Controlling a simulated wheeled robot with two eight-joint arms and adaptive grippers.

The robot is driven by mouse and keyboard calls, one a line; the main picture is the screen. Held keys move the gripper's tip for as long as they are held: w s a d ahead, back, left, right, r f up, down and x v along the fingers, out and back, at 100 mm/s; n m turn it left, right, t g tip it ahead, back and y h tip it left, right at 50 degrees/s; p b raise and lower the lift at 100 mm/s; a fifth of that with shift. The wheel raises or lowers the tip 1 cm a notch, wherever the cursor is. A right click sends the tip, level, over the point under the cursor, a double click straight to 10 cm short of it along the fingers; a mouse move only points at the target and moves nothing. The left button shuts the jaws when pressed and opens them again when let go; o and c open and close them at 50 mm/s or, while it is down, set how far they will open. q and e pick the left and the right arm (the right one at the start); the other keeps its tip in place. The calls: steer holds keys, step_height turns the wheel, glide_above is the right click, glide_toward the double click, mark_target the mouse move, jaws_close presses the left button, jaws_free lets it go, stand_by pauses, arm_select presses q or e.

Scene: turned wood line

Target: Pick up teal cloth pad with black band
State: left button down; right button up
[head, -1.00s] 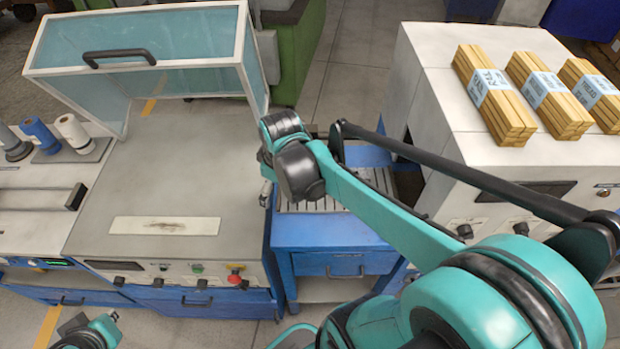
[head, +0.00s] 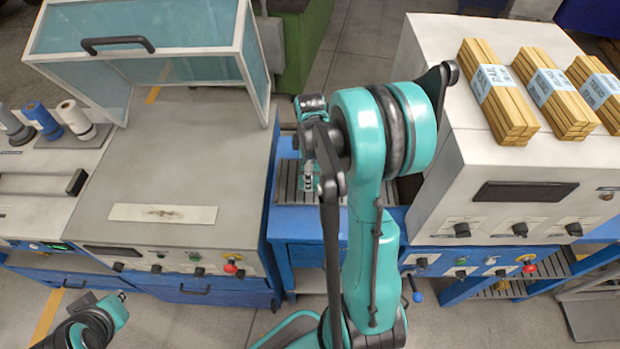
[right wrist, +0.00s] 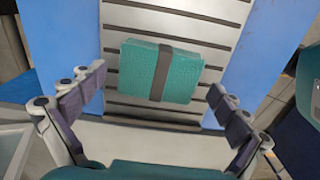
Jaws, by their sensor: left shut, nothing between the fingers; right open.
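The teal cloth pad with black band (right wrist: 186,76) lies flat on a grey slatted surface (right wrist: 205,27) in the right wrist view. Its dark band runs across its middle. My right gripper (right wrist: 158,82) is open, with one finger on each side of the pad and the pad apart from both. In the head view, my right arm reaches over the blue slatted stand (head: 310,222) and hides the pad. My left gripper (head: 121,297) is at the bottom left of the head view, shut and empty, far from the pad.
A grey machine with a raised clear hood (head: 165,150) stands left of the stand. A white cabinet (head: 455,185) stands close on the right, with banded wood bundles (head: 497,105) on top. Spools (head: 75,118) stand at the far left.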

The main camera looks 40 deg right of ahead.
steer(key=shift+f, duration=0.6)
steer(key=shift+r, duration=0.1)
steer(key=c, duration=1.1)
steer(key=shift+r, duration=0.1)
steer(key=shift+r, duration=0.35)
steer(key=r, duration=0.1)
steer(key=r+p, duration=0.2)
steer(key=r, duration=0.1)
steer(key=shift+s+a, duration=0.15)
steer(key=shift+s, duration=0.2)
steer(key=s+a+r+p, duration=0.1)
steer(key=s+r, duration=0.1)
steer(key=s, duration=0.1)
steer(key=s+a+r, duration=0.1)
steer(key=s+r, duration=0.1)
steer(key=s, duration=0.2)
steer(key=s+a+r+p, duration=0.1)
steer(key=s+r, duration=0.1)
steer(key=s, duration=0.1)
steer(key=shift+s+a+p, duration=0.15)
steer(key=shift+s+p, duration=0.1)
steer(key=shift+p, duration=0.1)
